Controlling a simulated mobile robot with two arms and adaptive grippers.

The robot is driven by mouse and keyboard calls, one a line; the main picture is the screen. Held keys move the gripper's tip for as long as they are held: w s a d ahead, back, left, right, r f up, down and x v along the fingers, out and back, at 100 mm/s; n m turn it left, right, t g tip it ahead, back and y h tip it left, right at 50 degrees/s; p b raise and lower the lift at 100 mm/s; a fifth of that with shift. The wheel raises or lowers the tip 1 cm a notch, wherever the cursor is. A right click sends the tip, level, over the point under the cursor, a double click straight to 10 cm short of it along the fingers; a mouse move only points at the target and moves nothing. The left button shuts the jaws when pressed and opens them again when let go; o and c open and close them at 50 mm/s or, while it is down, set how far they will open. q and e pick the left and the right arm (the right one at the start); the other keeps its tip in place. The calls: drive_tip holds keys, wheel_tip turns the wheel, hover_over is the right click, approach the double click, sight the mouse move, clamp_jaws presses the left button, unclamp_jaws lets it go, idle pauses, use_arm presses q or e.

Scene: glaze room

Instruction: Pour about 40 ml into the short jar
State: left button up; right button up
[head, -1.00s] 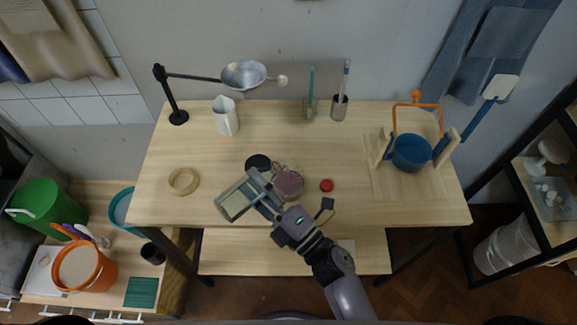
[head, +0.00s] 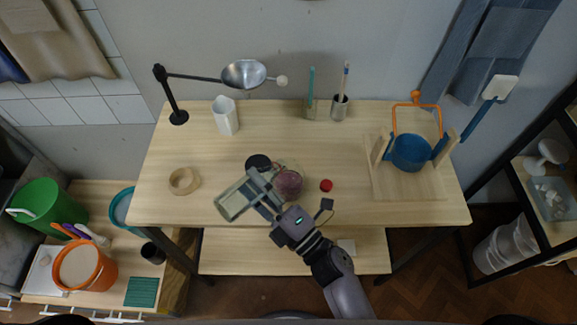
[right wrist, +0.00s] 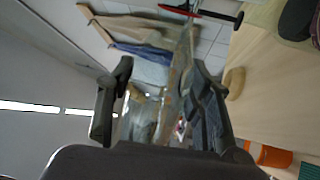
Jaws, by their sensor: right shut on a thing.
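My right gripper (head: 266,194) is shut on a clear, pale-green vessel (head: 232,201), which lies tilted on its side above the front middle of the table. In the right wrist view the see-through vessel (right wrist: 141,122) shows between the two fingers of the gripper (right wrist: 158,105). A round maroon thing (head: 289,183), perhaps the short jar seen from above, is just right of the fingers. A dark round thing (head: 258,162) is just behind them. I cannot tell whether liquid is flowing or how full anything is. My left gripper is not in view.
A red cap (head: 326,185) lies to the right. A tan ring (head: 184,181) lies at left. A white pitcher (head: 226,116), lamp (head: 244,74) and brush cups (head: 340,108) stand at the back. A blue pot (head: 411,152) stands at right. The front right is clear.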

wheel_tip(320, 180, down, 2)
drive_tip(key=n+g+y+b, duration=0.1)
drive_tip(key=n+b, duration=0.2)
drive_tip(key=shift+f+b, duration=0.1)
drive_tip(key=shift+b, duration=0.25)
drive_tip(key=shift+r+n, duration=0.2)
drive_tip(key=shift+n, duration=0.3)
drive_tip(key=shift+r+n+p, duration=0.3)
drive_tip(key=shift+r+p, duration=0.35)
drive_tip(key=shift+r, duration=0.15)
drive_tip(key=shift+w+d+r+n+g+y+p, duration=0.1)
drive_tip(key=shift+r+n+g+y+p, duration=0.2)
drive_tip(key=shift+r+n+p, duration=0.35)
drive_tip(key=shift+w+r+n, duration=0.1)
drive_tip(key=shift+r+n, duration=0.1)
drive_tip(key=shift+n, duration=0.05)
drive_tip(key=shift+d+n, duration=0.15)
drive_tip(key=shift+n, duration=0.15)
